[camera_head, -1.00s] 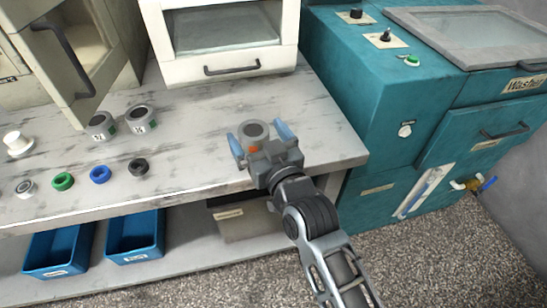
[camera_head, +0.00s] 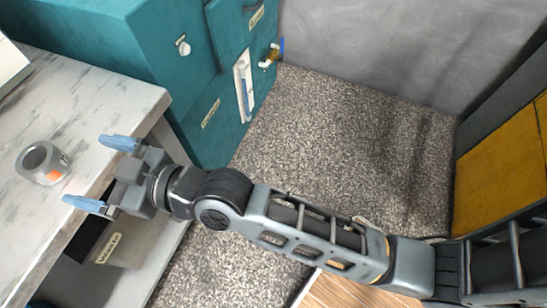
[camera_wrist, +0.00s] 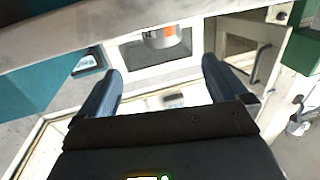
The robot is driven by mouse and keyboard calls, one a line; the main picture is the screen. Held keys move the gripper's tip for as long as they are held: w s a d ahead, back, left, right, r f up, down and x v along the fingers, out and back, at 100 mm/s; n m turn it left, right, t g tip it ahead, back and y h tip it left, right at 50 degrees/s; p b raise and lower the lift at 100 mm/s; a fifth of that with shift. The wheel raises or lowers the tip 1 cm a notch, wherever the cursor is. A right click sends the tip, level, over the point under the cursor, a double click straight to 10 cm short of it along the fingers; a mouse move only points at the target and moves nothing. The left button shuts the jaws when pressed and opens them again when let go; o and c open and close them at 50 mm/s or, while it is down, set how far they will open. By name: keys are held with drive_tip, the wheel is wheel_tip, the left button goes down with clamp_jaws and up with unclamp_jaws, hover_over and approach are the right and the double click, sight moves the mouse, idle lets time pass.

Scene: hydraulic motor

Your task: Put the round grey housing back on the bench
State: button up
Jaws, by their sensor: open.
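The round grey housing (camera_head: 41,166), with a dark round opening on top and an orange mark on its side, stands upright on the marbled white bench (camera_head: 100,92), near its front edge. My gripper (camera_head: 87,170) is open and empty at the bench's front edge. Its two blue fingers are spread, and the housing is beyond their tips, apart from them. In the wrist view the housing (camera_wrist: 163,39) shows partly, with its orange mark, between and beyond the open fingers (camera_wrist: 162,68).
The teal washer cabinet (camera_head: 135,50) stands beyond the bench's right end, with a valve and blue handle (camera_head: 271,55) on its side. A dark labelled box (camera_head: 95,240) sits on the shelf under the bench. Speckled floor (camera_head: 330,140) lies open to the right.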

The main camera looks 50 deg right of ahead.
drive_tip(key=s+d+f+m+h, duration=0.2)
drive_tip(key=s+d+f+h, duration=0.1)
drive_tip(key=s+d, duration=0.5)
drive_tip(key=s+d+f+m+h, duration=0.25)
drive_tip(key=s+d, duration=0.35)
drive_tip(key=s, duration=0.4)
drive_tip(key=s+d+r+h, duration=0.1)
drive_tip(key=s+d+r, duration=0.2)
drive_tip(key=s, duration=0.5)
drive_tip(key=s+d+r+g+h, duration=0.1)
drive_tip(key=s+d+r, duration=0.2)
drive_tip(key=s, duration=0.5)
drive_tip(key=shift+s+d+m+h, duration=0.35)
drive_tip(key=shift+s+d, duration=0.05)
drive_tip(key=shift+r, duration=0.1)
